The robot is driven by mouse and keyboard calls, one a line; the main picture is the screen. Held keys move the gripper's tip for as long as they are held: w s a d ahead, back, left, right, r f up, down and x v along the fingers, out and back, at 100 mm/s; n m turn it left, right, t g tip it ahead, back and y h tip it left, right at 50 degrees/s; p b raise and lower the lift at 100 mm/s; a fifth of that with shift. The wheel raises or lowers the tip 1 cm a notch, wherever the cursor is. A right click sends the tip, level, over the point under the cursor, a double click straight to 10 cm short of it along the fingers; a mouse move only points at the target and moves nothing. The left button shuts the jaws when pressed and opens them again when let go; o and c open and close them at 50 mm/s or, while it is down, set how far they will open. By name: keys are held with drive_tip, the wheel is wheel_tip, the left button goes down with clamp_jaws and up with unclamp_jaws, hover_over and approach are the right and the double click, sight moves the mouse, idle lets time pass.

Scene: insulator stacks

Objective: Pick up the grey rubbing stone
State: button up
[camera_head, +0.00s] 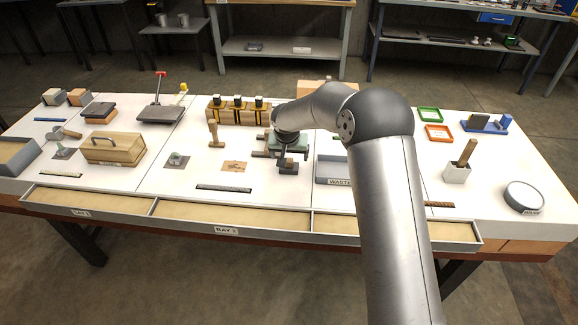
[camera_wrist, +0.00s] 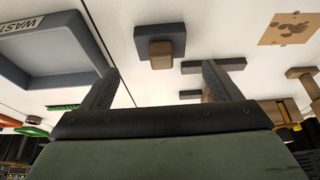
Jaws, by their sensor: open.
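My gripper (camera_head: 287,147) is open over the middle of the white bench. In the wrist view its two fingers (camera_wrist: 161,82) stand wide apart with nothing between them. A dark grey block with a smaller brownish block against it (camera_wrist: 160,42) lies beyond the fingertips, and it also shows just in front of the gripper in the head view (camera_head: 288,168). It looks like the grey rubbing stone, but I cannot tell for sure. Two dark grey bars lie beside it; the longer bar (camera_wrist: 214,66) reaches toward one finger in the wrist view.
The grey WASTE tray (camera_head: 334,172) stands to the right of the gripper. A wooden mallet (camera_head: 215,134) and a spotted tan pad (camera_head: 235,166) are to the left. A wooden rack (camera_head: 236,117) stands behind. Shallow drawers (camera_head: 260,222) line the front edge.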

sight(289, 161)
drive_tip(key=shift+p+x, duration=0.55)
drive_tip(key=shift+x, duration=2.1)
drive_tip(key=shift+s+a+f, duration=0.1)
drive_tip(key=shift+s, duration=0.1)
drive_tip(key=c, duration=1.2)
